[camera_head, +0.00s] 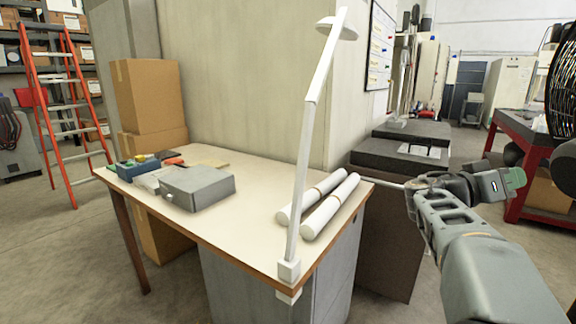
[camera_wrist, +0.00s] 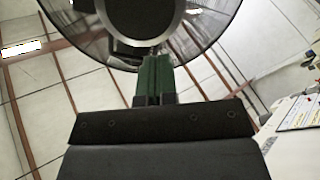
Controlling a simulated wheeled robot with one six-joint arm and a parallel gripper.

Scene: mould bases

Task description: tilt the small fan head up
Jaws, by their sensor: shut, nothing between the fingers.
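The fan head (camera_head: 562,85), a black round wire cage, is cut off by the right edge of the head view. In the wrist view the fan head (camera_wrist: 152,16) fills the top, seen from below, with a dark round hub inside a wire cage. My gripper (camera_head: 516,178) has green fingers and points right, below and left of the fan in the head view. In the wrist view my gripper (camera_wrist: 155,60) is shut and empty, its fingertips just under the hub. I cannot tell whether they touch the fan. The fan's stand is mostly hidden or out of frame.
A red workbench (camera_head: 518,128) stands at the right behind my gripper. A table (camera_head: 240,215) with white rolls (camera_head: 325,205), a grey box (camera_head: 197,186) and a tall white lamp (camera_head: 308,130) is at the left. Dark cabinets (camera_head: 385,175) stand between them.

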